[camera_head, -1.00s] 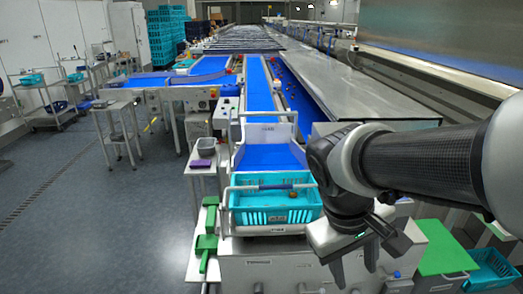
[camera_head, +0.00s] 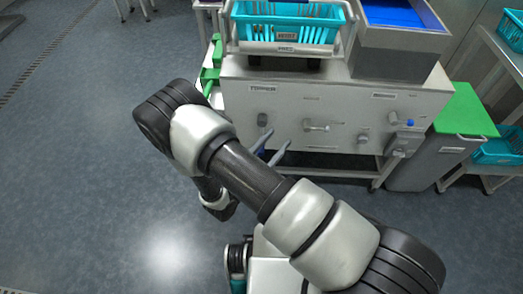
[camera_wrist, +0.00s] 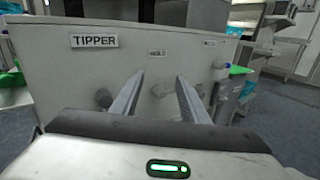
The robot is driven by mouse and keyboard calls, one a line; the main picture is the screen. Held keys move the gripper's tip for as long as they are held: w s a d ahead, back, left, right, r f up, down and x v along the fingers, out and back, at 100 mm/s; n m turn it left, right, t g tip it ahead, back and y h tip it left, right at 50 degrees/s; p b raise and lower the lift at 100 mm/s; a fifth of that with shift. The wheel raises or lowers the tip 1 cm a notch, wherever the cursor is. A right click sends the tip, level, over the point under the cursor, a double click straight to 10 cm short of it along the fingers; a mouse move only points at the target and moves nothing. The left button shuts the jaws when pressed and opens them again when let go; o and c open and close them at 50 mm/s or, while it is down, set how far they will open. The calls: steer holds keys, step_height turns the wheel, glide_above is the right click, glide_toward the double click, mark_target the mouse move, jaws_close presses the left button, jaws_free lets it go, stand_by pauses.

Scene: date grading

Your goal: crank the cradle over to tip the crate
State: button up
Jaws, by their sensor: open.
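The turquoise crate (camera_head: 285,32) sits level in the cradle (camera_head: 279,49) on top of the grey tipper cabinet (camera_head: 330,100). The cabinet front has a dark knob (camera_head: 262,119) below the TIPPER label, and it also shows in the wrist view (camera_wrist: 103,97), left of my fingers. A pale bar handle (camera_head: 317,127) is farther right. I cannot tell which control is the crank. My gripper (camera_head: 276,147) is open and empty in front of the panel. In the wrist view my fingers (camera_wrist: 160,76) point at the panel below the middle label, with a small fitting between them.
More knobs (camera_head: 363,140) and a blue button (camera_head: 410,122) are on the right of the panel. A green-lidded bin (camera_head: 462,112) stands right of the cabinet, near another turquoise crate (camera_head: 497,147). Green parts (camera_head: 212,68) jut out at the left. The floor at left is open.

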steer(key=s+a+f+n+t+y+b, duration=0.1)
steer(key=s+a+f+n+y, duration=0.15)
steer(key=f, duration=0.35)
steer(key=s+a+f+n+t+y+b, duration=0.1)
steer(key=f+n+y, duration=0.3)
steer(key=f, duration=0.3)
steer(key=s+a+f+n+t+y+b, duration=0.1)
steer(key=s+a+f+n+y, duration=0.1)
steer(key=f+n+y, duration=0.3)
steer(key=shift+m+h, duration=0.75)
steer(key=shift+m, duration=0.1)
steer(key=w+b, duration=0.1)
steer(key=w, duration=0.4)
steer(key=w+b, duration=0.1)
steer(key=w, duration=0.5)
steer(key=w+b, duration=0.1)
steer(key=w, duration=0.5)
steer(key=shift+d+f, duration=0.35)
steer(key=shift+c, duration=0.2)
jaws_close()
